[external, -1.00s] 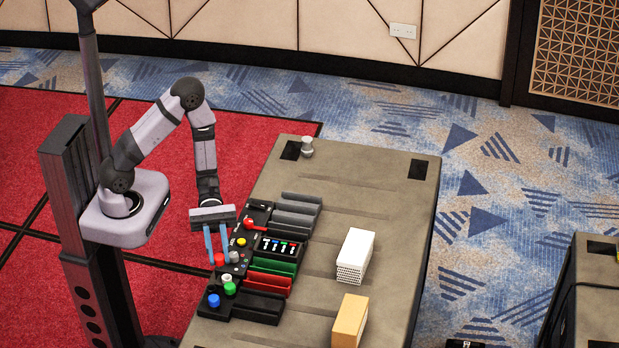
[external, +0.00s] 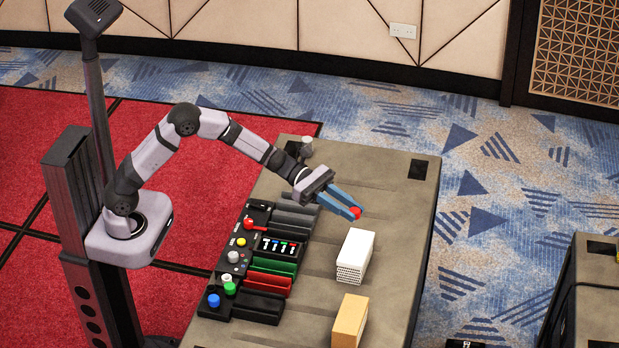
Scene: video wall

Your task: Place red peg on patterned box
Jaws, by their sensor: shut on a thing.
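My gripper (external: 348,208) has blue fingers and is shut on the red peg (external: 355,212). Only the round red end of the peg shows between the fingertips. The gripper holds it in the air above the grey table, over its right half. The patterned box (external: 355,256) is a white block with a dark dotted pattern on its near end. It stands on the table, and the peg appears just above and behind it in the picture, apart from it. The exact height of the peg over the table is hard to tell.
A tan box (external: 350,320) stands on the table (external: 385,205) nearer the camera. A black control panel (external: 240,262) with coloured knobs, a red lever and trays lies along the table's left side. A small grey metal fixture (external: 307,146) stands at the back edge.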

